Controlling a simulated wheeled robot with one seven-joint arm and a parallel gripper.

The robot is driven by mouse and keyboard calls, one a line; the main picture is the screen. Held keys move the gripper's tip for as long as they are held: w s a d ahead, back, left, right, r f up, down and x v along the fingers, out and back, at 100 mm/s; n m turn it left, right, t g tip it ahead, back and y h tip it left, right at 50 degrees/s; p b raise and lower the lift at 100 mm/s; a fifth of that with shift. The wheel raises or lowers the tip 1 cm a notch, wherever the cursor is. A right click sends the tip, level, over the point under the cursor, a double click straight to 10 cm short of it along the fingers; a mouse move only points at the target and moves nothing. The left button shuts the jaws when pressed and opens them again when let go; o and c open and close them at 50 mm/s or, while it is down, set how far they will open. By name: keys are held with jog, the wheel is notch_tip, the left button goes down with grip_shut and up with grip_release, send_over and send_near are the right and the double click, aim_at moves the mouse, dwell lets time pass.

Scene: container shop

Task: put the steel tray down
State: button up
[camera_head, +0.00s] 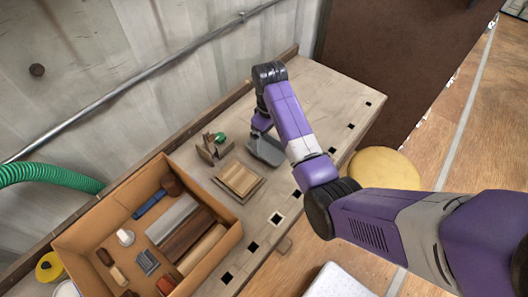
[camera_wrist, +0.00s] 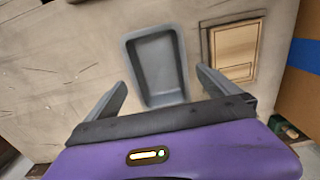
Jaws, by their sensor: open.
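The steel tray (camera_head: 268,151) is a shallow grey rectangular pan with rounded corners. It appears to lie flat and upright on the wooden workbench (camera_head: 322,98), beside my gripper (camera_head: 262,126). In the wrist view the empty steel tray (camera_wrist: 158,66) lies beyond and between the fingers of my gripper (camera_wrist: 160,80). The two fingers are spread wide, with a gap to the tray on each side, and hold nothing. In the head view my wrist partly hides the tray and the fingertips are hard to make out.
A wooden frame with a pale block (camera_head: 239,180) lies left of the tray, near a small wooden rack with a green item (camera_head: 220,138). A large cardboard box (camera_head: 226,243) of assorted pieces fills the left bench. The bench beyond my gripper is clear. A round yellow stool (camera_head: 385,167) stands beside the bench.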

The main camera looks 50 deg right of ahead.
aim_at(268, 153)
jog(key=shift+f+p, duration=0.5)
jog(key=shift+f, duration=2.55)
jog(key=shift+w, duration=0.1)
jog(key=c, duration=1.8)
jog(key=shift+r, duration=0.1)
